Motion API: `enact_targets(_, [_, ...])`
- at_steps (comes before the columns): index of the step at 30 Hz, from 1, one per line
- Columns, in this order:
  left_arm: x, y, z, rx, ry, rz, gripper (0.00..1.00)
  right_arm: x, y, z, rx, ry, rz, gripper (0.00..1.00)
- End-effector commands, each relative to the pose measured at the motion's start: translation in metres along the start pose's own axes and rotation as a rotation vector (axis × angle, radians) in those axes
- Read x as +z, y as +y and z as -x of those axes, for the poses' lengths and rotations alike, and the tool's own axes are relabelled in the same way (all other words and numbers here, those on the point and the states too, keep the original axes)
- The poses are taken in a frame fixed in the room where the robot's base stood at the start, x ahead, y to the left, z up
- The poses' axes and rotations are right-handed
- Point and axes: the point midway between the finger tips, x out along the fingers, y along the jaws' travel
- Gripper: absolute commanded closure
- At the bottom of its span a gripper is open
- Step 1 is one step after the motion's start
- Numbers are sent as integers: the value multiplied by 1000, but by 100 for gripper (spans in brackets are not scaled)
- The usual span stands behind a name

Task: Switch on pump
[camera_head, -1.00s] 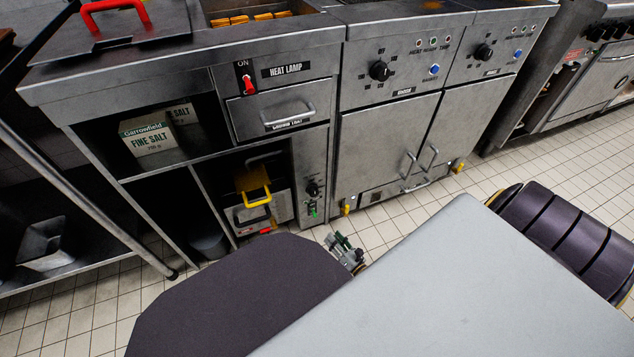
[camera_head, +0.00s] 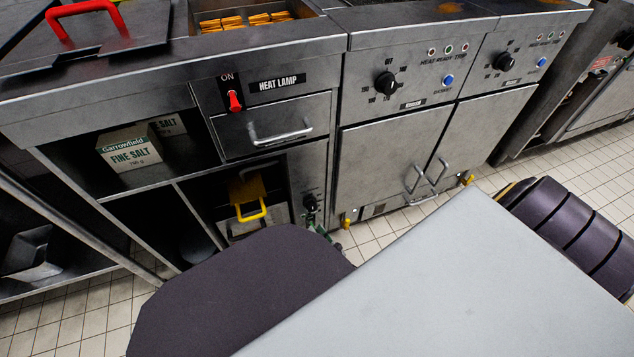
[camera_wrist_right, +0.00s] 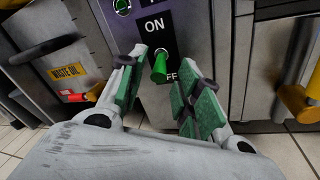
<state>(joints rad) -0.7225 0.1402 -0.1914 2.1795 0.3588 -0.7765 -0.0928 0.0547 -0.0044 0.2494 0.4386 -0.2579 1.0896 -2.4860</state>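The pump switch (camera_wrist_right: 160,68) is a green toggle on a black plate marked ON above and OFF below, seen in the right wrist view. The OFF marking is partly covered by a finger. I cannot tell surely which way the lever is tipped. My right gripper (camera_wrist_right: 164,72) is open, its green-padded fingers on either side of the toggle; contact is not clear. In the head view only a bit of the right gripper (camera_head: 326,238) shows, low at the narrow control panel, mostly hidden by my dark arm link. My left gripper is not in view.
A black knob (camera_head: 310,203) sits on the narrow panel. Left of it is an open bay with a yellow handle (camera_head: 250,210); the wrist view shows a waste oil label (camera_wrist_right: 68,71) and red handle (camera_wrist_right: 88,97). A red heat lamp switch (camera_head: 235,100) is above. Fryer doors (camera_head: 385,160) stand right.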

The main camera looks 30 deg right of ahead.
Motion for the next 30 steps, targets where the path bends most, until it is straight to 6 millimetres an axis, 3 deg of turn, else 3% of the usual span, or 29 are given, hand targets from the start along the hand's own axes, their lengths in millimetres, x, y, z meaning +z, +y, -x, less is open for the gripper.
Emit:
enact_targets(14, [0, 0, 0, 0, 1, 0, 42, -4, 6, -3, -1, -1, -1, 66])
enact_targets(23, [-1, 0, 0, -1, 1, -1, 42, -4, 6, -3, -1, -1, 0, 100])
enact_targets(30, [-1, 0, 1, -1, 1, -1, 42, -3, 6, -3, -1, 0, -1, 100])
